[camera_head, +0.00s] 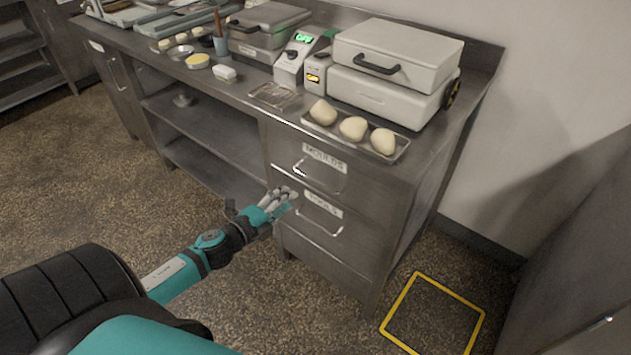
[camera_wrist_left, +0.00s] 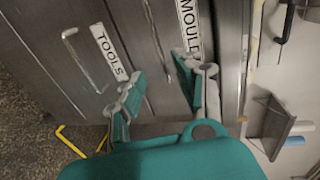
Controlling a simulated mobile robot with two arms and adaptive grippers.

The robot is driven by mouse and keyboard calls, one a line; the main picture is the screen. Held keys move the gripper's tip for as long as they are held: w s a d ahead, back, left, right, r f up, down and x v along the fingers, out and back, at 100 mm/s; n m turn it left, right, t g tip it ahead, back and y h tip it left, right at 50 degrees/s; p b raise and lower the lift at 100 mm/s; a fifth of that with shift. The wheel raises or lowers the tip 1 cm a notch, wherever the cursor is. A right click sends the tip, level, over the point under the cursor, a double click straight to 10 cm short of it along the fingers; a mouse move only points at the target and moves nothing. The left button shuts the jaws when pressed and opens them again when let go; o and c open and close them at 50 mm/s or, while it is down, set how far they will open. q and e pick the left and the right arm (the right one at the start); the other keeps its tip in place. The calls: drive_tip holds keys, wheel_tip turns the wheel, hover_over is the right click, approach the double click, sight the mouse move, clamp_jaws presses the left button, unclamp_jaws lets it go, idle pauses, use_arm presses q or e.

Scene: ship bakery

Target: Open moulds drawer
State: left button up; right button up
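The moulds drawer (camera_head: 358,178) is the upper drawer at the right end of the steel counter and looks shut. Its label reads MOULDS, with a thin bar handle (camera_head: 322,188) below. The tools drawer (camera_head: 350,232) is under it, also looking shut. In the left wrist view, the MOULDS label (camera_wrist_left: 188,22) and the TOOLS handle (camera_wrist_left: 82,62) show. My left gripper (camera_head: 288,197) is in front of the drawer fronts, left of the handles. Its fingers (camera_wrist_left: 162,95) are spread and empty. My right gripper is not in view.
Open shelves (camera_head: 210,130) lie left of the drawers. A yellow square (camera_head: 436,310) marks the floor at the right.

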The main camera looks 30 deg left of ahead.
sight(316, 181)
use_arm(q)
drive_tip(key=x, duration=1.3)
drive_tip(key=shift+a+f, duration=0.1)
clamp_jaws()
